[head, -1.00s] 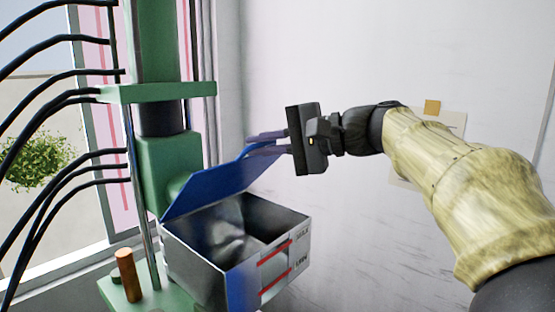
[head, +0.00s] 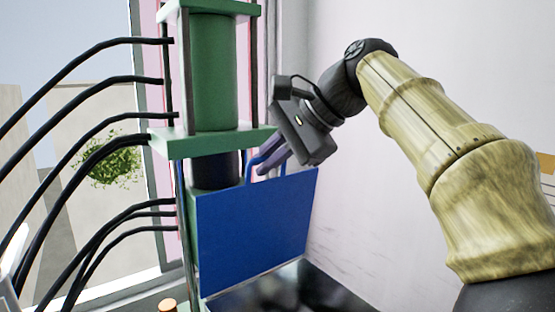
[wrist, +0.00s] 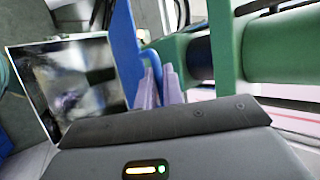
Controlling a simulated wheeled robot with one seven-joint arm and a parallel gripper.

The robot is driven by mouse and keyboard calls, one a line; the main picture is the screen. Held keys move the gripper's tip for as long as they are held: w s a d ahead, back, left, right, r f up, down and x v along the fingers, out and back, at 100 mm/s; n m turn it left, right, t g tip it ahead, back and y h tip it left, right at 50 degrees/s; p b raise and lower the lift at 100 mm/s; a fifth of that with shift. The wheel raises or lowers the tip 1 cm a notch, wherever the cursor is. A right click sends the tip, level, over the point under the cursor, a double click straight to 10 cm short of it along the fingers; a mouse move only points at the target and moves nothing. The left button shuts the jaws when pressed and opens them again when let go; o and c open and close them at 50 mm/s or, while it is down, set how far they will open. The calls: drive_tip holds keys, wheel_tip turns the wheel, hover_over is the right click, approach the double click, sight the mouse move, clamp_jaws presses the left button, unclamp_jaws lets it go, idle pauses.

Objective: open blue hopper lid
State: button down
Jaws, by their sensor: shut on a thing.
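The blue hopper lid (head: 252,232) stands raised, close to upright, at the back of the metal hopper box (head: 295,290). In the wrist view the fingers (wrist: 158,88) close around the blue handle, and the lid (wrist: 124,45) shows edge-on. The open box interior (wrist: 75,85) is visible to the left there. The fingertips' exact contact is partly hidden.
A green machine column (head: 215,75) with a green plate (head: 215,142) stands right beside the lid and gripper. Several black hoses (head: 90,115) curve off to the left. The white wall at the right is bare nearby.

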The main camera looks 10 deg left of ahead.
drive_tip(key=shift+w+a+f, duration=0.1)
drive_tip(key=shift+w+a, duration=0.4)
drive_tip(key=c, duration=1.5)
unclamp_jaws()
drive_tip(key=shift+c, duration=0.2)
drive_tip(key=shift+d, duration=0.15)
drive_tip(key=v, duration=0.7)
drive_tip(key=shift+r, duration=0.4)
drive_tip(key=shift+f, duration=0.1)
